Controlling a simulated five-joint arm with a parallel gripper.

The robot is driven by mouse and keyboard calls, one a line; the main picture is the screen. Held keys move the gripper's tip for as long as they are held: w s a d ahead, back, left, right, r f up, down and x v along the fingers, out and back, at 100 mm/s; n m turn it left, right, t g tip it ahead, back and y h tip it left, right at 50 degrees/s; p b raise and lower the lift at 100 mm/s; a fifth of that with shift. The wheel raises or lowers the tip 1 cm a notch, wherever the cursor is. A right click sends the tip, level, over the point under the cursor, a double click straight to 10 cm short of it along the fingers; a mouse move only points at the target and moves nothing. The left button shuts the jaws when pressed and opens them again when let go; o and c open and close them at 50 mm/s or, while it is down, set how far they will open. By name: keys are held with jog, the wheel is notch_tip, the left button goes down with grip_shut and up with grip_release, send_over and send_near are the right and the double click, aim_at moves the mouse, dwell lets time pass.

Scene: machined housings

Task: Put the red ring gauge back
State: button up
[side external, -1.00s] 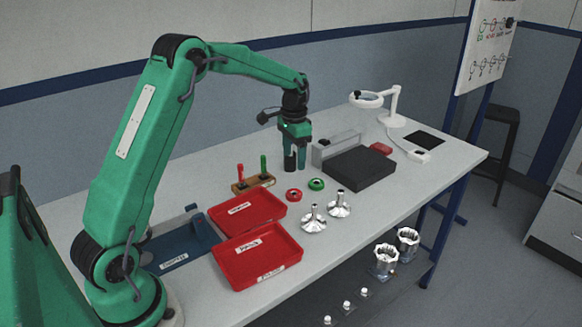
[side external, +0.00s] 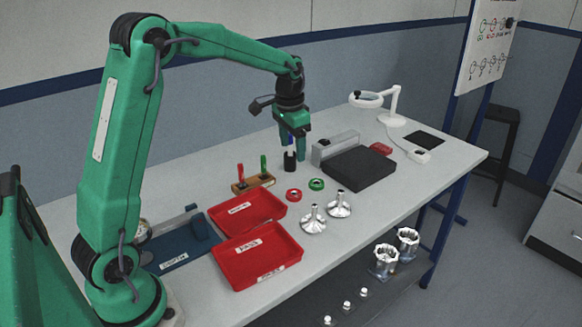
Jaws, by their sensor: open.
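The red ring gauge (side external: 293,195) lies flat on the bench, just left of a green ring gauge (side external: 316,184). My gripper (side external: 296,155) points down behind both rings and is open. A small black cup (side external: 290,160) stands at its fingers. A blue upright piece shows above the cup. I cannot tell whether the fingers touch either one. The red ring is apart from my gripper.
Red and green handled gauges stand in a wooden block (side external: 253,183). Red trays (side external: 285,252) and a blue tray (side external: 170,262) lie left. Two shiny flanged parts (side external: 313,222) stand in front. A dark block (side external: 358,168) and a magnifier lamp (side external: 394,105) are right.

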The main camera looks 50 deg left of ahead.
jog(key=s+d+r+n+t, duration=0.1)
jog(key=s+d+r, duration=0.3)
jog(key=s, duration=0.2)
jog(key=s+d+r+t, duration=0.1)
jog(key=s+d+r, duration=0.3)
jog(key=s, duration=0.2)
jog(key=s+d+f+t, duration=0.1)
jog(key=s+d, duration=0.3)
jog(key=s, duration=0.9)
jog(key=shift+f+n+t, duration=0.25)
jog(key=shift+n+t, duration=0.15)
jog(key=shift+t, duration=0.4)
